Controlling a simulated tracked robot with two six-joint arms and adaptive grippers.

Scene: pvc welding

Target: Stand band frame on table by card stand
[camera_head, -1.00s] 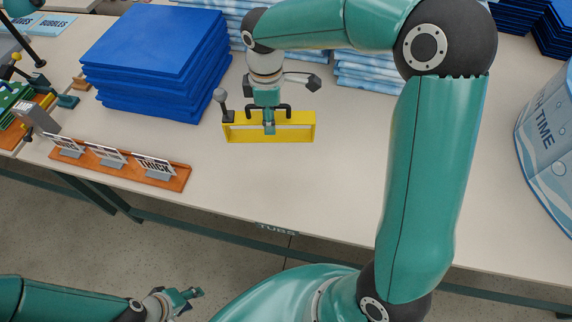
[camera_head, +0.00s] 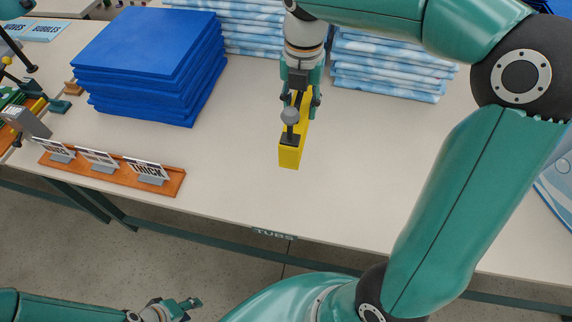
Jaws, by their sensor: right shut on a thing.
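The yellow band frame (camera_head: 291,154) is in the middle of the head view, turned nearly end-on, with a grey knob on a dark clamp at its near end. My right gripper (camera_head: 302,97) is shut on the frame from above, toward its far part. I cannot tell whether the frame touches the table (camera_head: 235,190). The card stand (camera_head: 112,167) is a long orange-brown wooden strip holding several cards, one reading THICK, to the left near the table's front edge. My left gripper (camera_head: 186,305) is low at the bottom left, away from the table top; its fingers look apart and empty.
A stack of blue sheets (camera_head: 150,65) stands behind the card stand. Pale blue patterned stacks (camera_head: 390,65) stand behind my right gripper. A green and grey device (camera_head: 25,120) is at the far left. The table is clear between the card stand and the frame.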

